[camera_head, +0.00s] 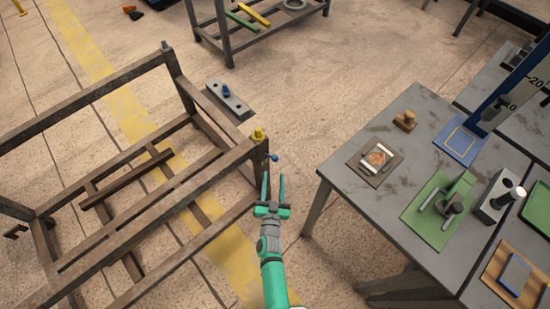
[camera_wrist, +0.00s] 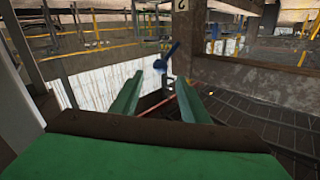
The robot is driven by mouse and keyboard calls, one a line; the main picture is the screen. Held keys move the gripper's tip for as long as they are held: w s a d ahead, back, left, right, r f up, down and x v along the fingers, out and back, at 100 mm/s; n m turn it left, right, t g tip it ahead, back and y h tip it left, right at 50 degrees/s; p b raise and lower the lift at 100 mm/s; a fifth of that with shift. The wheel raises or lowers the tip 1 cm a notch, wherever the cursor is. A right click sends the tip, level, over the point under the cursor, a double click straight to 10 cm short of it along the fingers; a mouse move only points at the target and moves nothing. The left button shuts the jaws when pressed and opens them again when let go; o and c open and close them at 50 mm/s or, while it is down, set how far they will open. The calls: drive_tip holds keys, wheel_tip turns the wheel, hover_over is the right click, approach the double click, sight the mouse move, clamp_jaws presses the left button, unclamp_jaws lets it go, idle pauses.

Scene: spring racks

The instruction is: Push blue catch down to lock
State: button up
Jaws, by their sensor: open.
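The blue catch (camera_head: 273,158) is a small blue-tipped lever at the right corner post of the rusty metal rack (camera_head: 258,165). In the wrist view the catch (camera_wrist: 166,58) sticks out beside the post, tilted, with its upper end to the right. My gripper (camera_head: 275,178) is green, open and empty. It is just below the catch in the head view. In the wrist view the catch appears ahead of and between the two fingertips (camera_wrist: 157,80), with no clear contact. A yellow piece (camera_head: 258,134) sits on top of the corner post.
A grey workbench (camera_head: 340,182) with fixtures stands close on the right. A grey plate with a blue knob (camera_head: 229,99) lies behind the rack. Another metal frame (camera_head: 225,45) stands farther back. Open floor (camera_head: 320,90) lies between rack and bench.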

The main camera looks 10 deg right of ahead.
sight(275, 158)
drive_tip(key=w, duration=0.3)
drive_tip(key=w+d, duration=0.1)
drive_tip(key=w, duration=0.5)
drive_tip(key=shift+w+d, duration=0.3)
drive_tip(key=shift+w, duration=0.1)
clamp_jaws()
